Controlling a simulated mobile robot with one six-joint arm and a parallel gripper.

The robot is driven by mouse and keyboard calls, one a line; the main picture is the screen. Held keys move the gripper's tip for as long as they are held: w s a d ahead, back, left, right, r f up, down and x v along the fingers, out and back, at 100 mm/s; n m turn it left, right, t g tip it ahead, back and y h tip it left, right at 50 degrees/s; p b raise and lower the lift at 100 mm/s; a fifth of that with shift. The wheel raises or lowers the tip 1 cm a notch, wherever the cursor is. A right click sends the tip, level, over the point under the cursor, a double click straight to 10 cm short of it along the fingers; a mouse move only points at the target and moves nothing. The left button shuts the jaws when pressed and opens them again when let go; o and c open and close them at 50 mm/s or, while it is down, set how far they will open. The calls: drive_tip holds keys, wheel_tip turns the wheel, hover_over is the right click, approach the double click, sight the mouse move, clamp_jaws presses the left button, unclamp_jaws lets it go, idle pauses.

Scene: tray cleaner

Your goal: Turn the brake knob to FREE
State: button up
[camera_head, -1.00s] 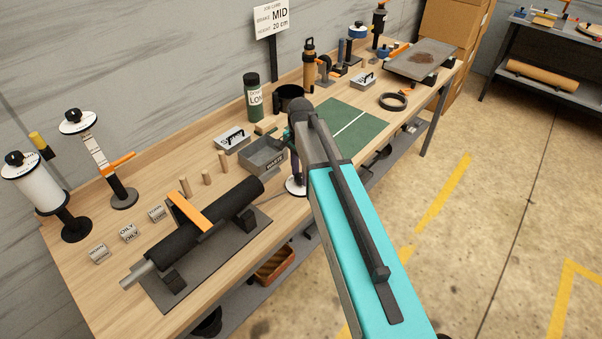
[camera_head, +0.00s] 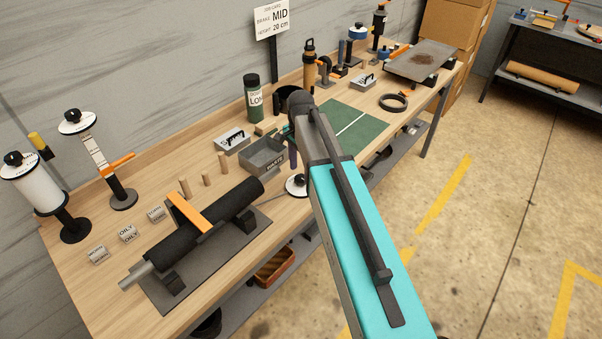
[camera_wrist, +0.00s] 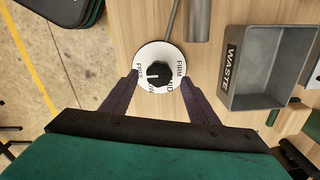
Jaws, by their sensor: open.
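The brake knob (camera_wrist: 160,76) is black and round, on a white dial (camera_wrist: 157,52) with printed words including FREE at its left and FIRM at its right. In the head view the white dial (camera_head: 297,186) lies on the bench's front part, partly behind my arm. My gripper (camera_wrist: 159,82) is open, its two purple fingers reaching toward either side of the dial, with nothing between them gripped. In the head view a finger shows above the dial, apart from it.
A grey WASTE bin (camera_wrist: 230,75) stands close right of the dial; a roller on a dark stand (camera_head: 215,219) lies left of it. A green mat (camera_head: 372,128) lies beyond my arm. The bench's front edge is close.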

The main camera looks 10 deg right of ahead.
sight(301, 178)
wheel_tip(301, 178, up, 12)
drive_tip(key=b, duration=0.2)
drive_tip(key=shift+f, duration=0.2)
idle(0.3)
drive_tip(key=shift+f, duration=0.1)
idle(0.4)
